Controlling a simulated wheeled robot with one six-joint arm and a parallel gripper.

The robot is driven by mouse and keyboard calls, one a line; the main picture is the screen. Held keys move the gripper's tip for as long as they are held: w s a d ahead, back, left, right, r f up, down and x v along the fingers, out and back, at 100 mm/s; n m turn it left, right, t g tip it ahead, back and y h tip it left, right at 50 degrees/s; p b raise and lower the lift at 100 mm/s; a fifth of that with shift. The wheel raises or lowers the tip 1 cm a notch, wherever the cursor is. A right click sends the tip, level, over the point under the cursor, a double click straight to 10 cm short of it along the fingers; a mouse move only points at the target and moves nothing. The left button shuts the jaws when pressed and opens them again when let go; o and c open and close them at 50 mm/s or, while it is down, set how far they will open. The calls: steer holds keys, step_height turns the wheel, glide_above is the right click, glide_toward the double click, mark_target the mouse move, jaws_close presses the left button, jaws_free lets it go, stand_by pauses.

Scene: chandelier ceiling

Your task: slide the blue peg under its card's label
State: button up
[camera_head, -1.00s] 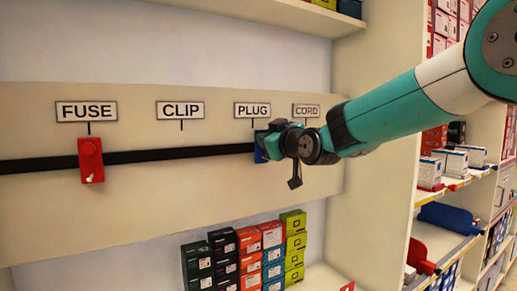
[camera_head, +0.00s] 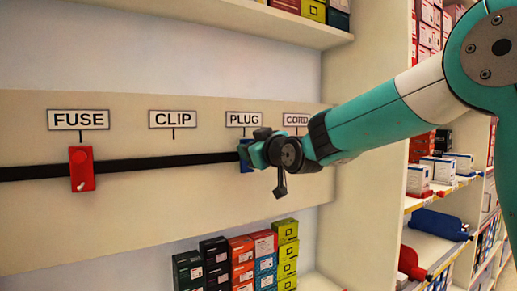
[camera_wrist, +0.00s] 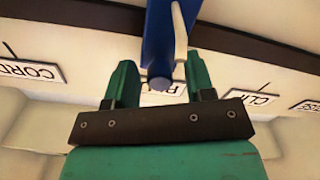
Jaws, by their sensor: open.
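The blue peg (camera_head: 245,161) sits on the black rail (camera_head: 150,163), below the PLUG label (camera_head: 243,119). It is mostly hidden by my gripper in the head view. In the wrist view the blue peg (camera_wrist: 157,38) stands out between the fingertips, with a white piece on its side. My gripper (camera_wrist: 160,72) is open, with one green finger on each side of the peg's near end. Whether the fingers touch it I cannot tell. The labels FUSE (camera_head: 78,119), CLIP (camera_head: 173,118) and CORD (camera_head: 297,120) are also on the board. No card is clearly readable.
A red peg (camera_head: 81,168) sits on the rail under FUSE. The rail between it and the blue peg is clear, including below CLIP. Stacked small boxes (camera_head: 240,262) stand below the board. A side wall (camera_head: 370,110) and product shelves (camera_head: 440,205) are at the right.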

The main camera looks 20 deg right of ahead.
steer(key=s+d+p, duration=0.3)
steer(key=s, duration=1.4)
steer(key=shift+d, duration=0.15)
steer(key=s+a+f+g+y, duration=0.3)
steer(key=s+a+f+g, duration=0.65)
steer(key=f, duration=0.25)
steer(key=s+a+f+g+h, duration=0.1)
steer(key=s+f+g, duration=0.2)
steer(key=s, duration=0.3)
steer(key=s+a+f+g+h, duration=0.1)
steer(key=s+f+g, duration=0.2)
steer(key=s+g, duration=0.2)
steer(key=shift+s, duration=0.4)
